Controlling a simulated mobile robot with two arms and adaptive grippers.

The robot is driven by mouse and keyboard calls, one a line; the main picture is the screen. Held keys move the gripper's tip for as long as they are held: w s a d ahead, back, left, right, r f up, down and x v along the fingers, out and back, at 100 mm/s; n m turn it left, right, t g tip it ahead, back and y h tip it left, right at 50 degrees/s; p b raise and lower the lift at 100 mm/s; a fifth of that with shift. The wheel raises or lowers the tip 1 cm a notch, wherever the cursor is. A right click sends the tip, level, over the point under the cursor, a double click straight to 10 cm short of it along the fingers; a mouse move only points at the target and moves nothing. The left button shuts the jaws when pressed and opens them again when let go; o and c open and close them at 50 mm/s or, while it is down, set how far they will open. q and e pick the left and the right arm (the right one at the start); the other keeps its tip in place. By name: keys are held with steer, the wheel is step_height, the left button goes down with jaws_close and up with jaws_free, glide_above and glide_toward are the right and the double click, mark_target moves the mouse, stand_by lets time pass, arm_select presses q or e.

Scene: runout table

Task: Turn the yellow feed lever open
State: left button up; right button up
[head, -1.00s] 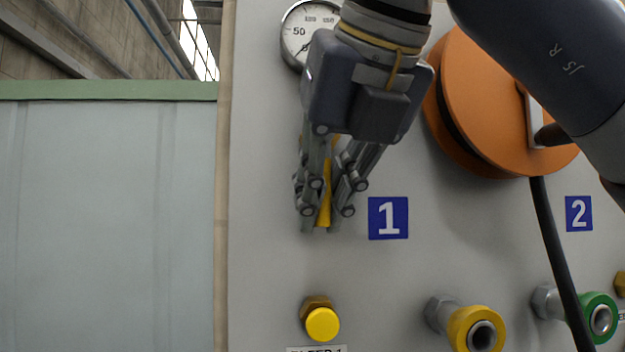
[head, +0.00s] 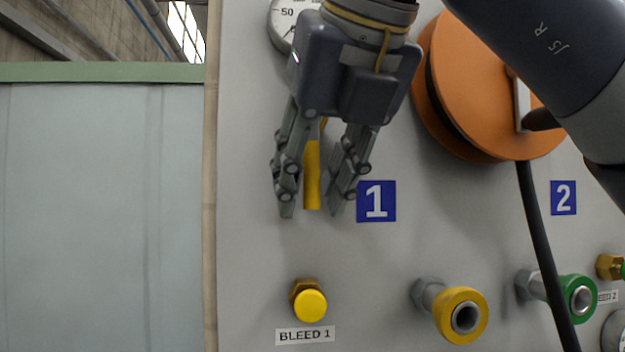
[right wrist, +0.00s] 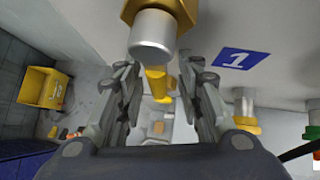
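The yellow feed lever (head: 312,175) hangs straight down on the grey panel, left of the blue 1 plate (head: 376,201). My right gripper (head: 312,208) comes from above with one finger on each side of the lever. The fingers are open, with a visible gap to the lever on both sides. In the right wrist view the lever (right wrist: 157,84) shows between the open fingers (right wrist: 157,92), below a silver and yellow valve fitting (right wrist: 152,38). The lever's upper end is hidden by my gripper in the head view. My left gripper is not in view.
An orange reel (head: 490,85) with a black cable (head: 538,240) is to the right, behind my right arm. The yellow bleed 1 knob (head: 310,305) sits below the lever. Yellow (head: 461,315) and green (head: 578,298) couplings stick out lower right. A gauge (head: 283,28) is partly hidden above.

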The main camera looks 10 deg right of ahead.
steer(key=v, duration=1.2)
stand_by(0.4)
